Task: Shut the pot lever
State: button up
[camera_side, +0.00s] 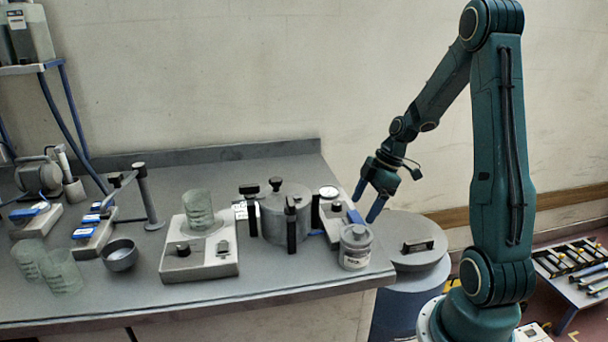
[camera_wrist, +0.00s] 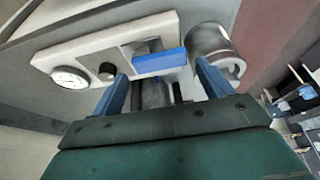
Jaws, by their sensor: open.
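The pot (camera_side: 285,215) is a grey lidded cylinder with black clamp handles, standing on the bench. To its right is a pale valve box (camera_side: 335,212) with a round gauge and a blue lever (camera_side: 354,216). In the wrist view, the blue lever (camera_wrist: 158,62) lies roughly along the length of the white box (camera_wrist: 110,47), to the right of a black knob. My gripper (camera_side: 367,203) is above the right edge of the bench, close to the lever. It is open and empty; in the wrist view its blue fingers (camera_wrist: 162,76) stand apart on either side of the lever, apparently not touching it.
A lidded jar (camera_side: 356,247) stands just in front of the valve box; its round top (camera_wrist: 213,45) is near my right finger in the wrist view. A hotplate with a beaker (camera_side: 198,210) is left of the pot. A grey-lidded drum (camera_side: 405,262) stands off the bench's right end.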

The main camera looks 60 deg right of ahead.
aim_at(356, 221)
jog(key=shift+x, duration=1.3)
jog(key=c, duration=0.7)
